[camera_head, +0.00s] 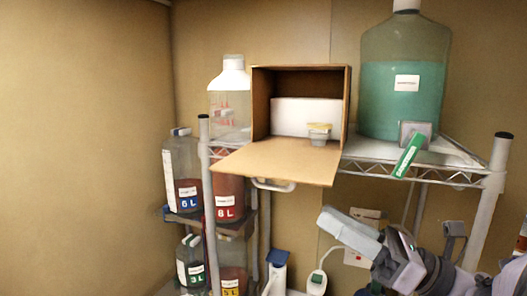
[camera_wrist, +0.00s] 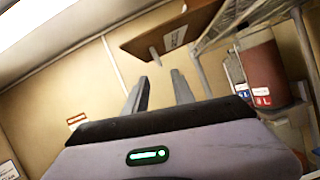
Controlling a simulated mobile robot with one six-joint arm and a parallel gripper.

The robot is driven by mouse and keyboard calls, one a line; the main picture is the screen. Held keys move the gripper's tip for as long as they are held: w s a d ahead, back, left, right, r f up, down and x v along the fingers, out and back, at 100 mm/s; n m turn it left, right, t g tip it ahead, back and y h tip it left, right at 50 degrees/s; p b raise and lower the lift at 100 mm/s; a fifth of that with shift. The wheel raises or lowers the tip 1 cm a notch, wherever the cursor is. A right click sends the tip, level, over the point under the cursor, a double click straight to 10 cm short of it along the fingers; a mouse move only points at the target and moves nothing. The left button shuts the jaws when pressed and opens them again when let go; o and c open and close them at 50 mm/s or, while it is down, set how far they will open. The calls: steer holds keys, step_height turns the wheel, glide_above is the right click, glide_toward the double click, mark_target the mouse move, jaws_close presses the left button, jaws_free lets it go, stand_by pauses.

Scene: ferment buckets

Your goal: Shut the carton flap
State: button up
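The brown carton (camera_head: 300,69) stands on the top shelf of a wire rack, its opening facing me. Its flap (camera_head: 275,163) is folded down and out, roughly level, past the shelf's front edge. A white handle (camera_head: 272,186) shows below the flap's front edge. In the wrist view the flap (camera_wrist: 170,30) shows from its underside, with a pale label and a small peg-like handle (camera_wrist: 155,53). My gripper (camera_wrist: 161,82) is open and empty, its two fingers apart and pointing toward the flap without visible contact. In the head view my arm is at lower right, below the flap.
Inside the carton are a white block (camera_head: 290,116) and a small cup (camera_head: 319,135). A clear white-capped bottle (camera_head: 230,95) stands left of it, a large green-filled bottle (camera_head: 405,85) right. A green tag (camera_head: 407,156) hangs at the shelf's front. Labelled bottles (camera_head: 183,170) fill lower shelves at left.

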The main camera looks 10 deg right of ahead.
mark_target(274, 188)
steer(key=p+x, duration=0.4)
steer(key=x, duration=0.6)
steer(key=shift+w+a+r, duration=0.1)
steer(key=shift+a, duration=0.15)
steer(key=shift+w+a+r, duration=0.1)
steer(key=shift+w+a, duration=0.3)
steer(key=shift+a, duration=0.15)
steer(key=shift+d, duration=0.1)
jaws_close()
steer(key=shift+p, duration=0.3)
